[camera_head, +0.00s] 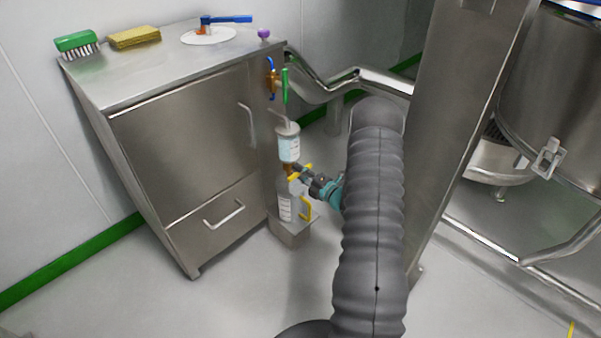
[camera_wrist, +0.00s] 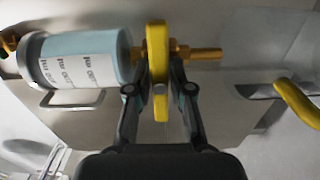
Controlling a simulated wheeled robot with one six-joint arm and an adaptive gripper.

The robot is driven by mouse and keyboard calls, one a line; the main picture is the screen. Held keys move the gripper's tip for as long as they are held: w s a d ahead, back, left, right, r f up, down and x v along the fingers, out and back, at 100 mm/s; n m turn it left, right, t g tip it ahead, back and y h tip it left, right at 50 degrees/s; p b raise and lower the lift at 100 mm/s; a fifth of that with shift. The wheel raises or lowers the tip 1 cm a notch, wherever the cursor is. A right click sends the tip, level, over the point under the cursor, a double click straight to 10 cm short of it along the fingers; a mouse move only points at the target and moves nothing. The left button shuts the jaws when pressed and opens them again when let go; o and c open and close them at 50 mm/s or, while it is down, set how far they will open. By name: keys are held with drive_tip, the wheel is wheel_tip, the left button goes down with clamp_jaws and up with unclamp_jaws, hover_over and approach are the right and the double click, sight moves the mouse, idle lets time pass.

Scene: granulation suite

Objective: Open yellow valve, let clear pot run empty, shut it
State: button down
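The clear pot (camera_head: 289,147) stands upright beside the cabinet and holds pale blue liquid; in the wrist view it lies sideways at left (camera_wrist: 85,60). The yellow valve (camera_wrist: 158,72) sits on the brass outlet pipe below it, its handle crosswise to the pipe. It shows partly in the head view (camera_head: 302,170). My gripper (camera_wrist: 161,65) has a finger on each side of the handle, close against it, and looks shut on it. A clear jug (camera_head: 285,206) with a yellow handle (camera_head: 305,208) stands under the outlet.
The jug is on a small steel stand (camera_head: 290,232). Behind is a steel cabinet (camera_head: 185,130) with a green brush (camera_head: 76,41), a yellow sponge (camera_head: 134,37) and a blue-handled tool (camera_head: 228,19) on top. A green-handled valve (camera_head: 285,86) is above the pot. Floor is free in front.

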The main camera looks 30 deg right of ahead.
drive_tip(key=shift+f+n+b, duration=0.1)
drive_tip(key=shift+n+b, duration=0.25)
drive_tip(key=shift+n, duration=0.05)
drive_tip(key=n+b, duration=0.2)
drive_tip(key=n, duration=0.1)
drive_tip(key=shift+f, duration=0.1)
drive_tip(key=n+b, duration=0.4)
drive_tip(key=n, duration=0.1)
drive_tip(key=shift+b, duration=0.3)
drive_tip(key=n+b, duration=0.3)
drive_tip(key=n, duration=0.1)
drive_tip(key=shift+n+b, duration=1.45)
drive_tip(key=shift+n, duration=0.55)
drive_tip(key=c, duration=1)
unclamp_jaws()
drive_tip(key=shift+c, duration=0.2)
